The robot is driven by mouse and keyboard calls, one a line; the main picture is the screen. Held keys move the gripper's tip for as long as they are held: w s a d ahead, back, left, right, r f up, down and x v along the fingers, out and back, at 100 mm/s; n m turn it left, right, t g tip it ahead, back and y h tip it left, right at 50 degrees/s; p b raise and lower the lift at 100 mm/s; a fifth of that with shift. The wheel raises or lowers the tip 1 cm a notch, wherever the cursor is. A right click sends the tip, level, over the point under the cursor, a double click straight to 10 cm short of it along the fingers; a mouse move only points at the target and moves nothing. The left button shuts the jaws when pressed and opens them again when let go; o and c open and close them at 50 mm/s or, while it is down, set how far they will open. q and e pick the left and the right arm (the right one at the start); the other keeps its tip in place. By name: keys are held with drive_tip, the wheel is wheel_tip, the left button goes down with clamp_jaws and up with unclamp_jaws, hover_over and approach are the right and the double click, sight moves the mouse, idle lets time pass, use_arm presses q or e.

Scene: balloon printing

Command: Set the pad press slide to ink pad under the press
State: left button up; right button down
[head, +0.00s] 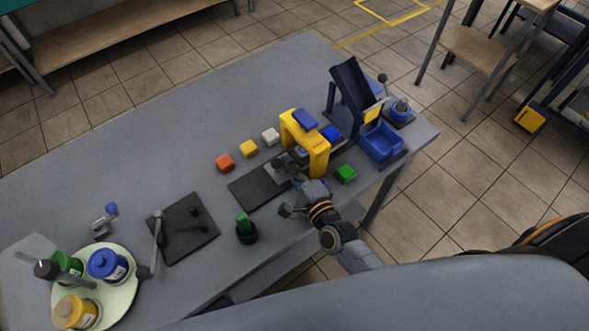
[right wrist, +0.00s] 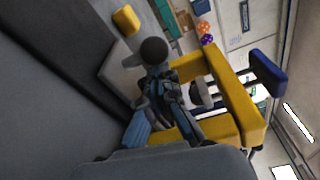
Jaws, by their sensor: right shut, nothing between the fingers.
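The pad press is a yellow arch (head: 318,158) with a blue block on top, standing on the right part of the grey table. It also shows in the right wrist view (right wrist: 235,98), close beside my fingers. A dark flat plate (head: 258,188), which looks like part of the slide base, extends left from under the arch. My right gripper (head: 287,167) is at the arch's left side, low over the plate, shut and empty. In the right wrist view a dark round knob (right wrist: 154,50) is just beyond its fingertips (right wrist: 158,80); contact is unclear. The ink pad cannot be made out. My left gripper is out of view.
A dark stand (head: 351,92) rises behind the press. A paint tray (head: 122,281) is far left.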

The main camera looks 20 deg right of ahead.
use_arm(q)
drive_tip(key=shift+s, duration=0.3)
use_arm(e)
drive_tip(key=s+a, duration=0.1)
drive_tip(key=a, duration=0.2)
drive_tip(key=s+a, duration=0.1)
drive_tip(key=a, duration=0.2)
drive_tip(key=s+a, duration=0.1)
drive_tip(key=a, duration=0.2)
drive_tip(key=shift+s+a+p, duration=0.2)
drive_tip(key=shift+a+p, duration=0.05)
drive_tip(key=shift+p, duration=0.15)
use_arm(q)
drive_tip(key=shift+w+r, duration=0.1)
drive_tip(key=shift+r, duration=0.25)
use_arm(e)
drive_tip(key=shift+s, duration=0.1)
